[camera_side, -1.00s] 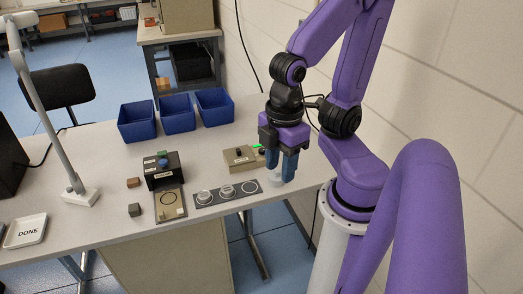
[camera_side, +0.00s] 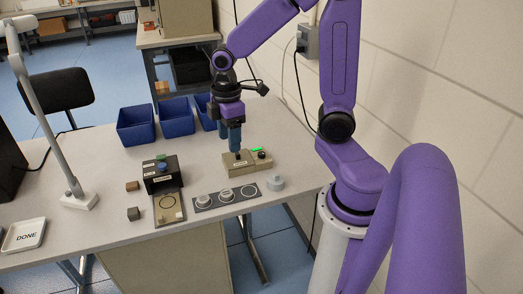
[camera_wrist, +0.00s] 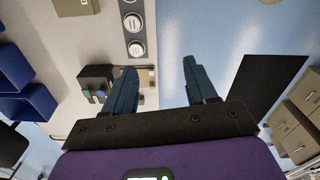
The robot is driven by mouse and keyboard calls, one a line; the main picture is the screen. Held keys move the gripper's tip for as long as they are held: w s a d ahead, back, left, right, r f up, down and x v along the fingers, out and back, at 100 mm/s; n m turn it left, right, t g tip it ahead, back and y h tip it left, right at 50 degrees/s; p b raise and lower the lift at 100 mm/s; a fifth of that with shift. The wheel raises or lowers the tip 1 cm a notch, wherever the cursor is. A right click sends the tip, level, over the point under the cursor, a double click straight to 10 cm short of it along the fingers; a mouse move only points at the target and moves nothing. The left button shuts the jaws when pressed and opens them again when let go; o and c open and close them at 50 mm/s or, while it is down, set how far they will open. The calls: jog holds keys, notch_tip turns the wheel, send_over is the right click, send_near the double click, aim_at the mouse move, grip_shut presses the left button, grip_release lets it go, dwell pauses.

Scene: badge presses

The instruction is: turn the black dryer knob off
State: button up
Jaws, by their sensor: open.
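The dryer looks to be the low tan box (camera_side: 244,165) at the back right of the table in the side view, with a green light (camera_side: 257,149) lit on top. A dark knob (camera_side: 262,155) sits at its right end. Another small dark part shows on its left top, just under my fingertips. My gripper (camera_side: 235,148) points down over that left part; I cannot tell if it touches. In the wrist view my gripper (camera_wrist: 159,64) has its two blue fingers apart with nothing between them. The knob's pointer direction is too small to read.
A grey cylinder (camera_side: 275,183) stands right of the dark strip (camera_side: 205,203) with round pieces. A black press (camera_side: 162,172) stands left of the tan box. Blue bins (camera_side: 136,123) line the back. A DONE tray (camera_side: 24,234) lies far left.

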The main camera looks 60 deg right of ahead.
jog(key=w+d+f+m, duration=0.15)
jog(key=w+d, duration=0.35)
jog(key=d, duration=0.7)
send_over(262, 153)
notch_tip(262, 153, down, 4)
notch_tip(262, 153, down, 17)
jog(key=shift+w+f, duration=0.1)
jog(key=shift+f, duration=0.1)
jog(key=c, duration=1.1)
jog(key=shift+o, duration=0.2)
